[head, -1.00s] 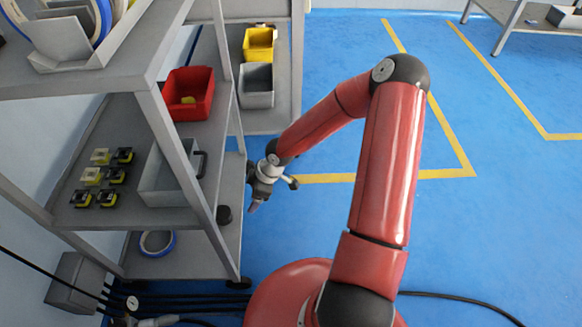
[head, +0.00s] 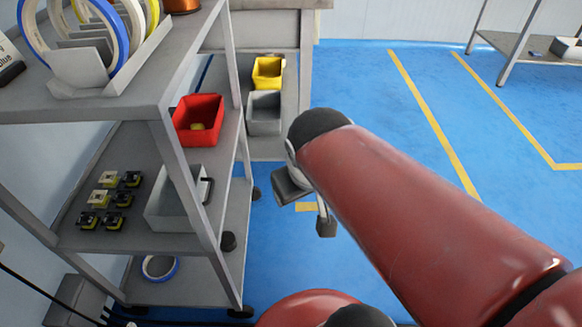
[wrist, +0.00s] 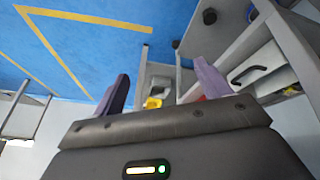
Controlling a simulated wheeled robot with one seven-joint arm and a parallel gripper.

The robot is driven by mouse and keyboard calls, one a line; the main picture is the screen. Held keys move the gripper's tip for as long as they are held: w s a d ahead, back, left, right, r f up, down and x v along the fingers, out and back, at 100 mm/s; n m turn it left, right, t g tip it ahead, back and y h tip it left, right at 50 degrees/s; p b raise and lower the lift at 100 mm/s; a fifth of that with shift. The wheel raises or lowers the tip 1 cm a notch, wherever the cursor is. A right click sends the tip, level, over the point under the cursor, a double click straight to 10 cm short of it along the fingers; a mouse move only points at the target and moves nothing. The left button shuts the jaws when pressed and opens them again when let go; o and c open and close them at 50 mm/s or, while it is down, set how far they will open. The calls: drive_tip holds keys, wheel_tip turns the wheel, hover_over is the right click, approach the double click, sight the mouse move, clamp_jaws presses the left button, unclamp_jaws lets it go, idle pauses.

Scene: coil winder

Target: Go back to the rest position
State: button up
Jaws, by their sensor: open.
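My gripper (wrist: 165,93) is open and empty in the wrist view, its two purple fingers standing well apart. Between and beyond them lie the blue floor, a yellow bin and the shelf unit. In the head view my red arm crosses the right half, and its end hangs right of the shelf unit (head: 205,220), apart from it. Part of the gripper shows there below the dark joint, but its fingers cannot be made out clearly.
The shelf holds a red bin (head: 198,120), a grey bin (head: 172,208), several small black-and-yellow parts (head: 108,200) and tape rolls on top. A yellow bin (head: 268,73) and a second grey bin (head: 264,113) stand behind. Blue floor with yellow lines is open to the right.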

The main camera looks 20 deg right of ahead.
drive_tip(key=s, duration=0.1)
drive_tip(key=s+r, duration=0.1)
drive_tip(key=s+a+m+y, duration=0.1)
drive_tip(key=shift+s+a+r+t, duration=0.1)
drive_tip(key=shift+s+r+t, duration=0.05)
drive_tip(key=shift+r+t, duration=0.2)
